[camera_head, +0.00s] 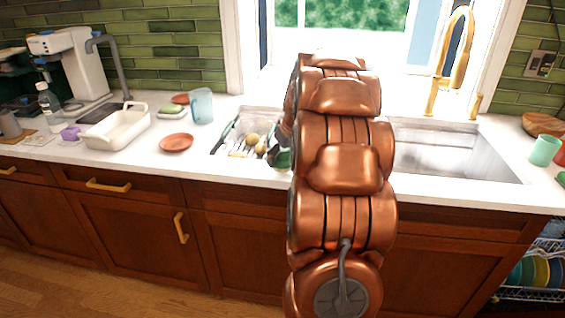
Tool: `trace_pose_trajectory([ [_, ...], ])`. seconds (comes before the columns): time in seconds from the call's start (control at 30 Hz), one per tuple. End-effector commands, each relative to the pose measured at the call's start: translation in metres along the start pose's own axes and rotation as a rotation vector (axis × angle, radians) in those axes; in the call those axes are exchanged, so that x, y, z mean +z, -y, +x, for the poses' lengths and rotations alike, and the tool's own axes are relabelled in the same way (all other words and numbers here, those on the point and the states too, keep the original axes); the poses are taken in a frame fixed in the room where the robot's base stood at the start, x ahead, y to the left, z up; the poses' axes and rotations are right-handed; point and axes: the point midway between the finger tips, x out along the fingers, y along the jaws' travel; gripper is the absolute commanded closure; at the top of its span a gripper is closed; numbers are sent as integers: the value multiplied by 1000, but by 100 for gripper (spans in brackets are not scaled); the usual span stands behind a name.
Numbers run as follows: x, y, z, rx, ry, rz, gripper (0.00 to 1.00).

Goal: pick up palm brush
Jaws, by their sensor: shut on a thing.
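My copper arm stands across the middle of the view and hides much of the counter behind it. My gripper (283,143) shows only as a small dark part at the arm's left edge, over the right side of the sink-side rack (218,152). It is shut on a small dark green thing (283,159), which may be the palm brush; the arm hides part of it. Tan rounded things (256,143) lie in the rack just left of the gripper, apart from it. I cannot tell exactly what they are.
A sink basin (450,150) with a gold faucet (452,62) lies right of my arm. A terracotta plate (176,142), blue mug (201,105) and white dish (116,126) stand to the left. A green cup (545,150) is at far right. The counter's front strip is clear.

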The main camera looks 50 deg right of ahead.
Motion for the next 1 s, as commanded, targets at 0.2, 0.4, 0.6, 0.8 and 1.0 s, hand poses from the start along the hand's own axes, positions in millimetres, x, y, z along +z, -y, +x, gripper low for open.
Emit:
trace_pose_trajectory([
  [0.2, -5, 1, -15, 2, -2, -2, 71],
  [0.4, 3, 11, -20, 2, -2, -1, 71],
  [0.6, 14, 23, -25, 2, -3, -1, 71],
  [0.8, 32, 43, -35, 2, -3, -2, 71],
  [1.0, 53, 67, -47, 1, -3, -2, 71],
])
